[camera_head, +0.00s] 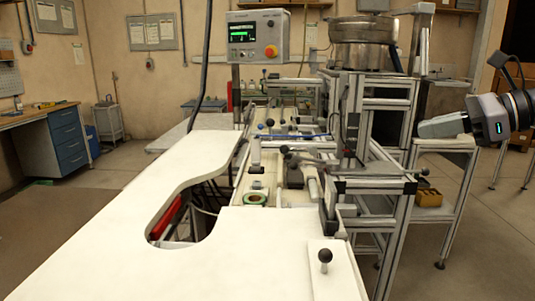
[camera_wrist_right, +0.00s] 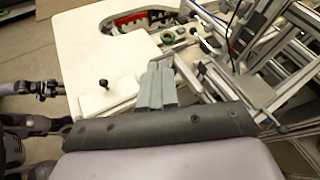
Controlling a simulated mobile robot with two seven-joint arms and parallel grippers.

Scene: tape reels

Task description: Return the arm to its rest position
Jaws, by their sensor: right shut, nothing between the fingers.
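My right gripper (camera_head: 441,126) is at the right edge of the head view, raised beside the machine frame and clear of the white worktop. Its grey fingers also show in the right wrist view (camera_wrist_right: 157,84), closed together with nothing between them. My left gripper does not show in the head view. A green ring-shaped reel (camera_head: 255,198) lies on the machine bed beyond the front part of the worktop.
The white worktop (camera_head: 100,225) has a cut-out and a black ball knob (camera_head: 325,257) at its front right. The aluminium machine frame (camera_head: 375,187) stands left of my right gripper. A control panel (camera_head: 258,36) rises behind. A small side table (camera_head: 445,146) stands close to the gripper.

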